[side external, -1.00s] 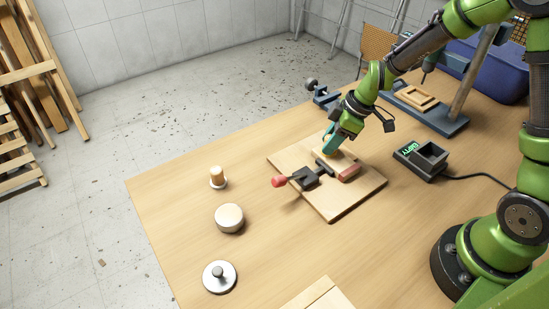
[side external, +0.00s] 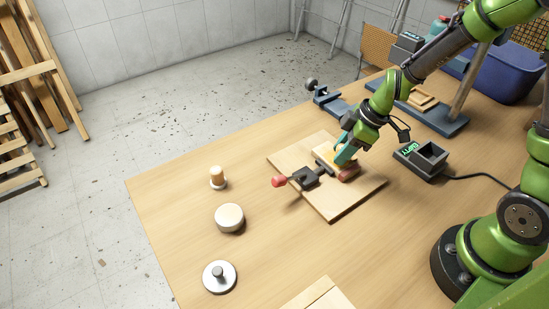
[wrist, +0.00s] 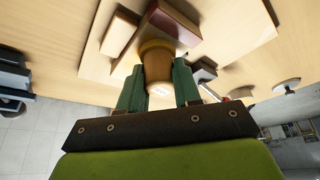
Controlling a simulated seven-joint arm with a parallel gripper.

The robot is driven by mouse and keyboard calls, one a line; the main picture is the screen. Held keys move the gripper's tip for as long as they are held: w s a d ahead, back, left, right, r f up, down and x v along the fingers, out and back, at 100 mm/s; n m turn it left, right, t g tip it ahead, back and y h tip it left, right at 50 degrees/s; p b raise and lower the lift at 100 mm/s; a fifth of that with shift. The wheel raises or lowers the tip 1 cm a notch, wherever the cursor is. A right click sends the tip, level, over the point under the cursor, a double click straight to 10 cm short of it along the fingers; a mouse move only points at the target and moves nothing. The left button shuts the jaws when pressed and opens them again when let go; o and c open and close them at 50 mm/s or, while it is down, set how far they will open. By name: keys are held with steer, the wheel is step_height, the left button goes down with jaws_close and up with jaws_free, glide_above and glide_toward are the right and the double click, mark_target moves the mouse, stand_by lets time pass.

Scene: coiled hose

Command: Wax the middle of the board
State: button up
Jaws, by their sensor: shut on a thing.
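The square wooden board (side external: 345,207) lies flat on the table. A dark clamp (side external: 305,178) with a red handle end (side external: 279,181) sits on its left part, and a dark red block (side external: 348,174) lies near its middle. My gripper (side external: 345,157) is low over the board beside the red block. In the wrist view my gripper (wrist: 160,85) is shut on a tan-orange, round, tapered piece (wrist: 157,66) with a small white label. The red block (wrist: 172,20) shows just beyond it. I cannot tell whether the held piece touches the board or the block.
A wooden peg on a base (side external: 217,178), a round pale puck (side external: 229,217) and a metal disc with a knob (side external: 219,276) stand on the left. A dark box with a green display (side external: 425,158) is right of the board. The table between is clear.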

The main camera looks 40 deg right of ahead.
steer(key=shift+w, duration=3.5)
steer(key=shift+w+r, duration=0.15)
steer(key=shift+w, duration=0.05)
step_height(320, 180, up, 8)
steer(key=shift+s, duration=0.1)
